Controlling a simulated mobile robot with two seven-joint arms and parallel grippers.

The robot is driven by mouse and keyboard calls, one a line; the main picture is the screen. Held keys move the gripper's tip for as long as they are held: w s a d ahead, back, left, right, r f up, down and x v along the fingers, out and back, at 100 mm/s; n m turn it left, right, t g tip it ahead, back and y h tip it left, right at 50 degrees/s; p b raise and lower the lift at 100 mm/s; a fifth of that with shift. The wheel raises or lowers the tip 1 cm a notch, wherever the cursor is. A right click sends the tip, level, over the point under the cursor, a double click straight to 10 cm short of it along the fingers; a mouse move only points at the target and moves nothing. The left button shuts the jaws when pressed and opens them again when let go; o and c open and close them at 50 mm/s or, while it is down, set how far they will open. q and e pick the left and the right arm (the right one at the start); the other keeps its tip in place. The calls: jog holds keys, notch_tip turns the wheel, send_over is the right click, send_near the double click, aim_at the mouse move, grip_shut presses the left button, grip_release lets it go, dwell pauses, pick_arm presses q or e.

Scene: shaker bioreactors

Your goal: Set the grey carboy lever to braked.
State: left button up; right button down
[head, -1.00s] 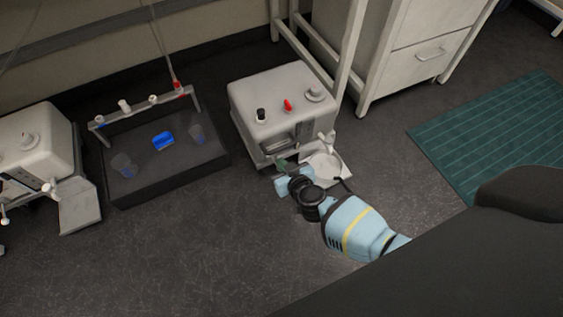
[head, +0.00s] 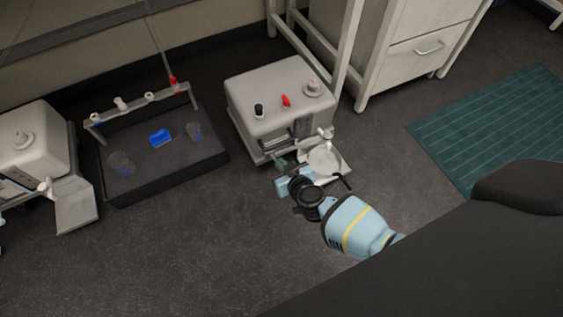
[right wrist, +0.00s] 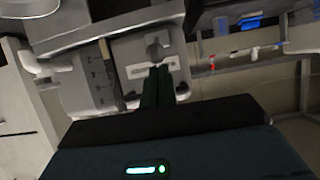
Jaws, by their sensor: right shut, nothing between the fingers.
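A pale grey box-shaped machine (head: 268,118) stands on the floor, with a black knob, a red knob and a grey dial on top. My right gripper (head: 281,164) is low at its front side, with its fingers toward the machine. In the right wrist view the dark fingers (right wrist: 157,84) are together and empty. Their tips are in front of a light slotted plate (right wrist: 150,70) with a small grey lever-like part (right wrist: 155,48). I cannot tell whether the fingers touch it. They hide part of the plate. I cannot read any braked marking. My left gripper is out of view.
A pale round dish (head: 324,160) sits at the machine's front right, close to my right gripper. A dark tray (head: 160,180) with cups, a blue block and a rail stands to the left. Another grey machine (head: 30,140) is farther left. The floor in front is clear.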

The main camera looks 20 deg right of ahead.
jog(key=shift+s+f, duration=0.2)
jog(key=f, duration=0.1)
jog(key=s+f+b, duration=0.1)
jog(key=f, duration=0.1)
jog(key=shift+s+f, duration=0.2)
jog(key=shift+r, duration=0.2)
jog(key=shift+r+p, duration=0.65)
jog(key=shift+p, duration=0.2)
jog(key=shift+r, duration=0.1)
